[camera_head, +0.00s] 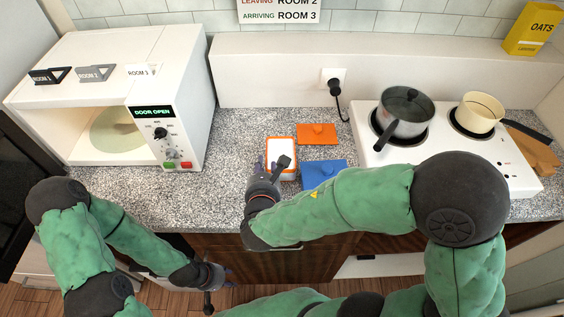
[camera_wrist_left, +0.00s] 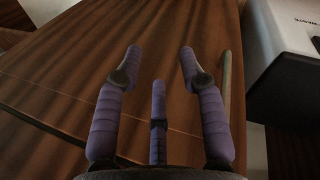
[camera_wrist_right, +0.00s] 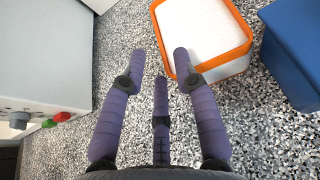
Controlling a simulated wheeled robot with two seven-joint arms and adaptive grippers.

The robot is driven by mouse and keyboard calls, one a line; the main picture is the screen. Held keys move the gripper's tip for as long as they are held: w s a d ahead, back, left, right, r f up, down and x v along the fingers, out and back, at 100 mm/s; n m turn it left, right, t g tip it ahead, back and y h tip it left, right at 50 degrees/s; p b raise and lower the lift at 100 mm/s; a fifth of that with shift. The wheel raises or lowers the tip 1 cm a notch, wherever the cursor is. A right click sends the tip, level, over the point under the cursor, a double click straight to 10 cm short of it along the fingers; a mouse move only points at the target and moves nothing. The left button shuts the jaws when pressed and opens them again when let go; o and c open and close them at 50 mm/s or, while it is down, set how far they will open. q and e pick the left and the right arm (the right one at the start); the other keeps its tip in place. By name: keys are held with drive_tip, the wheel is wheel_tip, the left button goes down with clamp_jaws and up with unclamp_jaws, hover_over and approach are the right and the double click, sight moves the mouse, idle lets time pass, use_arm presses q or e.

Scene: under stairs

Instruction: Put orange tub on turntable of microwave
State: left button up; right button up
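The orange tub (camera_head: 292,143), orange-rimmed with white inside, sits on the counter right of the microwave (camera_head: 190,95). In the right wrist view the tub (camera_wrist_right: 238,68) is at the top. My right gripper (camera_head: 271,163) is open at its near left side; in the right wrist view (camera_wrist_right: 160,56) the right finger overlaps the tub's edge and the left finger is outside it. I cannot tell whether they touch. The microwave's display reads DOOR OPEN, and its pale round turntable (camera_head: 115,135) shows inside. My left gripper (camera_wrist_left: 160,55) is open and empty, low before the cabinet front.
A blue container (camera_head: 325,174) is close right of the tub, and a flat orange piece (camera_head: 316,133) lies behind. The stove (camera_head: 450,160) holds a grey pot (camera_head: 406,110) and a cream pan (camera_head: 480,112). Counter between microwave and tub is clear. A socket (camera_head: 334,82) is on the ledge.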

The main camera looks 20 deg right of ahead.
drive_tip(key=b+x, duration=0.2)
drive_tip(key=x, duration=0.5)
drive_tip(key=shift+w+d+r, duration=0.15)
drive_tip(key=shift+w, duration=0.1)
drive_tip(key=shift+r, duration=0.1)
clamp_jaws()
